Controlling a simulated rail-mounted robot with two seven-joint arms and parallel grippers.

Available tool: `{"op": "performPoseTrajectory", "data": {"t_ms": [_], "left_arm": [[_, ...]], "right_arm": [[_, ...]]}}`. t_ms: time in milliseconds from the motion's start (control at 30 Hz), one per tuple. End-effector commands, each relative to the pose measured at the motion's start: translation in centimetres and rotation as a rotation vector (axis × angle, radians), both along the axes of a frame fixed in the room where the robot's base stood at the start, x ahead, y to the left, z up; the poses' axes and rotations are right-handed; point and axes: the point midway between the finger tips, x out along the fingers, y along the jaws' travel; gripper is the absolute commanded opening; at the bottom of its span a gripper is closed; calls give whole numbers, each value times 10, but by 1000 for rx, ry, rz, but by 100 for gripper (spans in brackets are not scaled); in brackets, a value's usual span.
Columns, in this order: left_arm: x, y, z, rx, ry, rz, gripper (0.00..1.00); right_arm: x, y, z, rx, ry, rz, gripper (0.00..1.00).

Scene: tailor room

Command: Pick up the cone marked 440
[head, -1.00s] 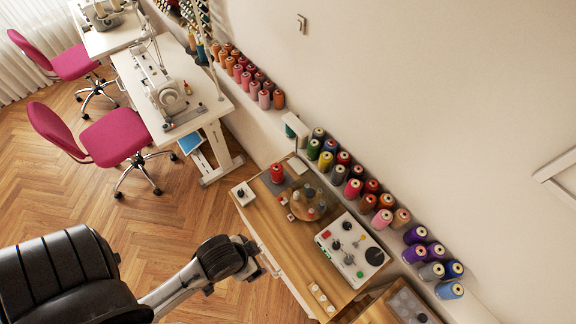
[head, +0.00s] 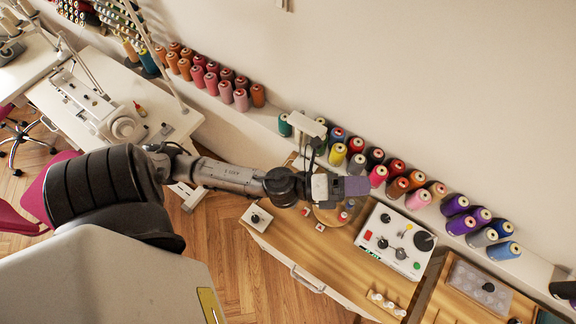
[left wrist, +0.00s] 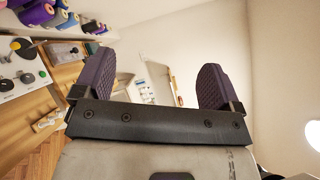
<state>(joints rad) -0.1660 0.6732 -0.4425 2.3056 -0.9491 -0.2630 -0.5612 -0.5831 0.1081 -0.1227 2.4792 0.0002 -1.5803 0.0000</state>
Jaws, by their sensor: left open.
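No marking 440 can be read on any cone. Several coloured thread cones stand along the wall shelf, among them a yellow cone (head: 337,154), a pink cone (head: 377,176) and purple cones (head: 455,205). On the wooden table a round wooden board (head: 326,217) with small pieces on it is mostly hidden under my left gripper (head: 358,187). The gripper hangs above the board, short of the shelf cones. In the left wrist view its purple fingers (left wrist: 157,82) are wide apart with nothing between them. My right gripper does not show.
A white control box (head: 396,240) with knobs stands on the table (head: 290,240), right of my left gripper. A small white box (head: 256,218) sits at the table's left corner. A clear tray (head: 480,287) lies lower right. A sewing machine (head: 100,110) stands at left.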

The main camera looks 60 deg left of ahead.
Motion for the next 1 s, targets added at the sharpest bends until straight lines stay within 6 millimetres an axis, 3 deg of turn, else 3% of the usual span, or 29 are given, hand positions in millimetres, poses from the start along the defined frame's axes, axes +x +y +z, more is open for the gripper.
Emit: {"op": "performPoseTrajectory", "data": {"t_ms": [33, 100, 233, 367, 500, 600, 733, 833, 1000], "left_arm": [[-4, -12, -17, 181, -114, -115, 90], [-15, -26, -38, 446, -270, -287, 90], [-38, -23, -102, 933, -502, -615, 90], [-52, 23, -171, 1372, -636, -941, 90], [-57, 97, -221, 1739, -663, -1264, 90], [-58, 147, -238, 1919, -631, -1453, 90], [-60, 195, -245, 2061, -569, -1633, 90], [-61, 216, -247, 2116, -532, -1714, 90], [-61, 228, -267, 2141, -508, -1762, 90]], "right_arm": [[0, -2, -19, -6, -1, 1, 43], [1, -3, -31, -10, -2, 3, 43], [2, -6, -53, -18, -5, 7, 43], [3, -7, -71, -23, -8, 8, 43], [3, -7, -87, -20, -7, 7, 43], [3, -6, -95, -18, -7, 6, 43], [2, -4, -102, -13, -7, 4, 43], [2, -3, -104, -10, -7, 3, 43], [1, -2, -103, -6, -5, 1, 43]]}}
